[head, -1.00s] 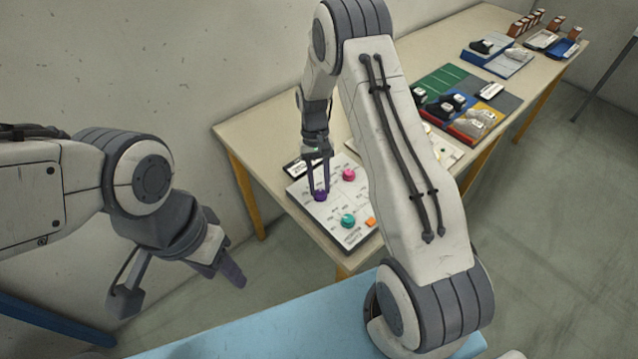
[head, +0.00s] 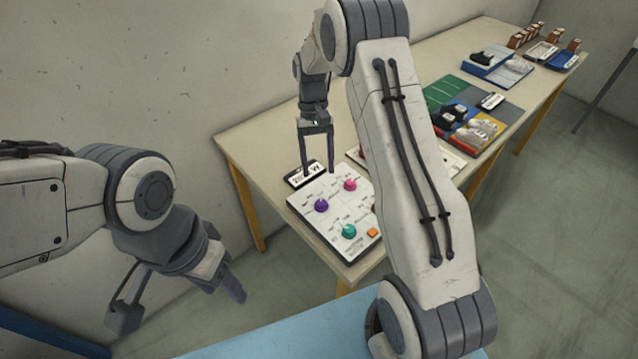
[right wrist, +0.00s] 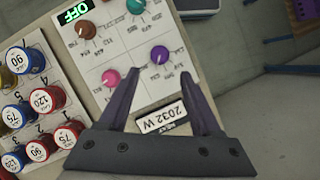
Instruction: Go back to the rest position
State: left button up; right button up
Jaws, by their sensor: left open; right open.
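My right gripper (head: 318,172) is open and empty. In the head view it hangs above the far edge of a white control panel (head: 333,215), by its dark display (head: 300,180). A purple knob (head: 321,205), a pink knob (head: 350,185) and a teal knob (head: 349,231) are uncovered. In the right wrist view the open fingers (right wrist: 160,76) point at the panel, apart from the purple knob (right wrist: 160,54) and the pink knob (right wrist: 111,77). The display there reads 2032 W (right wrist: 160,120). My left gripper (head: 182,300) is open and empty, low at the left, off the table.
The long table (head: 262,128) carries the panel. Further back are a coloured mat with dark and light shoes (head: 478,130), a blue tray (head: 487,66) and several small brown items. The right wrist view shows several round numbered pieces (right wrist: 42,101) beside the panel and a green OFF display (right wrist: 73,12).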

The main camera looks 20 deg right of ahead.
jog(key=shift+v, duration=1)
jog(key=s+a+r+n+t, duration=0.3)
jog(key=s+a+r+n, duration=0.2)
jog(key=s+a+r, duration=0.6)
jog(key=s+a+n, duration=0.2)
jog(key=s, duration=0.7)
jog(key=s+a+f+n+t, duration=0.1)
jog(key=s+a+n, duration=0.1)
jog(key=s, duration=0.7)
jog(key=shift+a+f+t, duration=0.2)
jog(key=shift+a+t, duration=0.1)
jog(key=shift+a, duration=0.05)
